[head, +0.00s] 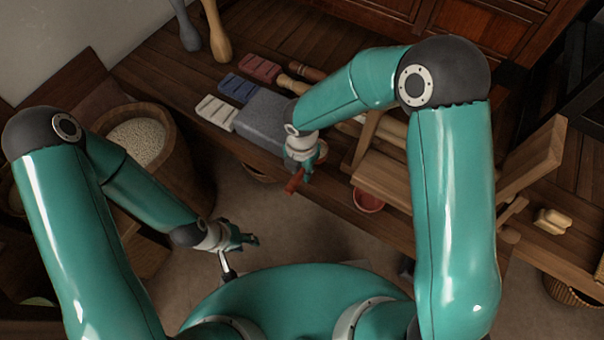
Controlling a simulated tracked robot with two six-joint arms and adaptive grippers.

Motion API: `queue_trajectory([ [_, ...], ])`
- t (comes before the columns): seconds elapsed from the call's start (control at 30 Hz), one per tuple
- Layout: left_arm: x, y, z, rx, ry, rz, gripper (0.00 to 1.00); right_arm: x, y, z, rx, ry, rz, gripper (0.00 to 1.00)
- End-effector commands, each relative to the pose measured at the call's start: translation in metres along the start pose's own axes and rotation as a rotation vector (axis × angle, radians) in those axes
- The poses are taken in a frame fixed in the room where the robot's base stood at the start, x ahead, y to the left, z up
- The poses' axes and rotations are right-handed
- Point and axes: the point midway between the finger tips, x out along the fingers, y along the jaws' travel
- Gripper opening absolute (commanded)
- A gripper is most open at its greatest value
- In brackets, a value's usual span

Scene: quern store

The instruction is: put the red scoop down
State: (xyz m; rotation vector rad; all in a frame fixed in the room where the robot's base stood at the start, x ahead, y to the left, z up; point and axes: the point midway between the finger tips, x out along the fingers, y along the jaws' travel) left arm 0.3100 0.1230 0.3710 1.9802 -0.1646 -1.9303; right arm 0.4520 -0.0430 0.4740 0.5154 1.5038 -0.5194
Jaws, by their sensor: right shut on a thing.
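The red scoop (294,184) is in my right gripper (305,164), which is shut on it. Only a small red part shows below the fingers; the rest is hidden by the gripper. The scoop is at the front edge of the wooden bench (225,140), in front of the grey stone block. I cannot tell whether it touches the bench. My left gripper (248,240) is low at the centre left, over the floor and away from the scoop. Its fingers are too small to tell whether they are open.
A reddish bowl (367,201) is right of the scoop, near a wooden frame (385,182). A wooden tub of pale grain (172,165) stands left.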

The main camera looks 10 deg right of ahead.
Motion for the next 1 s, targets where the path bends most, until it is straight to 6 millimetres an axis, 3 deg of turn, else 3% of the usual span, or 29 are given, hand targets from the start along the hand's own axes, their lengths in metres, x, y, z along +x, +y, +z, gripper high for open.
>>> queue_trajectory([
  [0.1, 0.009, -0.003, 0.0, 0.0, 0.0, 0.0, 0.4, 0.02, 0.0, 0.0, 0.0, 0.001, -0.001, 0.0],
  [0.5, 0.01, -0.004, 0.0, 0.0, 0.0, 0.0, 0.4, 0.025, 0.001, 0.0, -0.001, -0.001, 0.001, 0.0],
  [0.53, 0.009, -0.003, 0.0, 0.0, 0.0, 0.0, 0.4, 0.024, 0.001, 0.0, -0.001, -0.001, 0.001, 0.26],
  [0.67, 0.009, -0.003, 0.0, 0.0, 0.0, 0.0, 0.4, 0.023, 0.001, 0.0, -0.001, -0.001, 0.001, 0.46],
  [1.0, 0.007, -0.003, 0.0, 0.0, 0.0, 0.0, 0.4, 0.02, 0.001, 0.0, 0.0, -0.001, 0.001, 0.46],
])
